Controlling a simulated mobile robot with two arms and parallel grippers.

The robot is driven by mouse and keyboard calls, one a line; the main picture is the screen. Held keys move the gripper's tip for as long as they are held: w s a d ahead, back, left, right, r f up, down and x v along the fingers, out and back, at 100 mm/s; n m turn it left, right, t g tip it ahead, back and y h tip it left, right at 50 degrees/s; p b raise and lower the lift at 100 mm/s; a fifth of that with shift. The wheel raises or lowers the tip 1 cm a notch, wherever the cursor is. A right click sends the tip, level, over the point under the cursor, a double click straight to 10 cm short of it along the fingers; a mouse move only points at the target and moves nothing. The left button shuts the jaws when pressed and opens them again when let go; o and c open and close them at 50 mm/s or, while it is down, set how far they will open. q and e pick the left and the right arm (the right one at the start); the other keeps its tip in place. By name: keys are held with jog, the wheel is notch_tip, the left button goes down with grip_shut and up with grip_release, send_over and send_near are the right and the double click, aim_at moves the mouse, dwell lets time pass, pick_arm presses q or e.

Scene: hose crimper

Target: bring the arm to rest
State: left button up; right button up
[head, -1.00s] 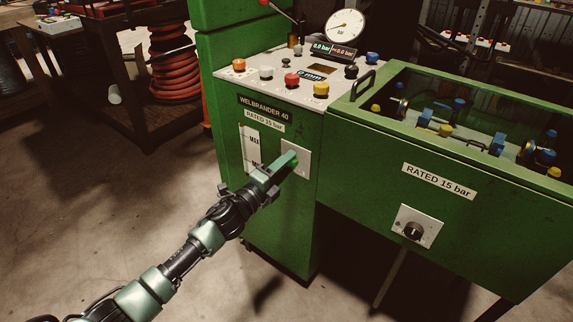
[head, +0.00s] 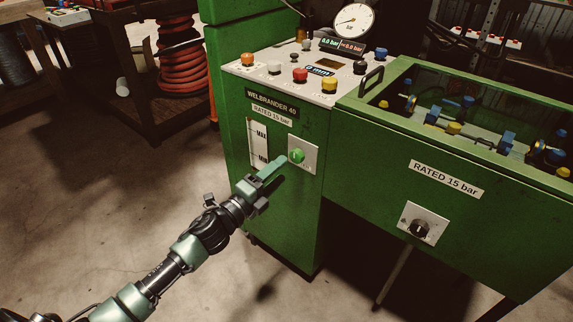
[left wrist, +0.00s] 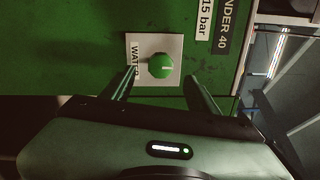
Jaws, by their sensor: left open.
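My left gripper (head: 268,180) is open and empty in the head view. It is in front of the green machine cabinet (head: 270,225), just left of and below a round green knob (head: 297,156) on a pale plate. In the left wrist view the knob (left wrist: 160,66) shows beyond the two spread fingers (left wrist: 160,92), apart from them, with a white mark on its face. The plate beside it reads "WATER". My right gripper is not in view.
The control panel (head: 283,66) carries several coloured buttons and a gauge (head: 353,20). To the right, a green tank (head: 385,150) has a black knob (head: 419,230). A rack with an orange coil (head: 183,62) stands at the back left. The floor at left is clear.

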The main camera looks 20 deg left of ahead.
pick_arm(q)
jog(key=shift+s+a, duration=0.2)
jog(key=shift+s, duration=0.35)
